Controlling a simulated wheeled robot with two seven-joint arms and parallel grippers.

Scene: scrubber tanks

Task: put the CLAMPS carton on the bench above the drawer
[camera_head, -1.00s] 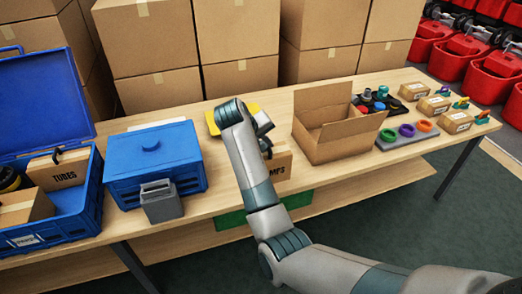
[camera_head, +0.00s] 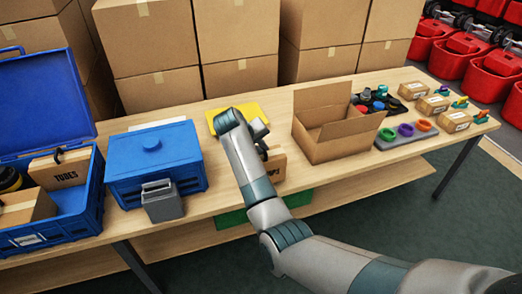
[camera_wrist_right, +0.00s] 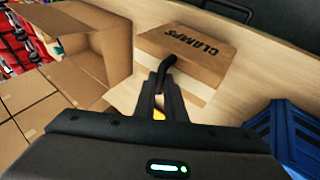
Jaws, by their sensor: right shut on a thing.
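The brown CLAMPS carton (camera_wrist_right: 186,55) shows in the right wrist view, with its black lettering and a black handle. My right gripper (camera_wrist_right: 165,80) is shut on that handle. In the head view the carton (camera_head: 276,166) is partly hidden behind my right arm, near the front edge of the bench (camera_head: 330,178). I cannot tell whether its underside touches the bench top. The green drawer (camera_head: 232,219) is under the bench's front edge, below the carton and partly covered by my arm. My left gripper is not in view.
An open empty carton (camera_head: 330,140) stands to the right of the CLAMPS carton. A blue lidded box (camera_head: 150,165) with a grey bin (camera_head: 161,202) stands to the left. A yellow object (camera_head: 245,110) lies behind my gripper. Large cartons stand behind the bench.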

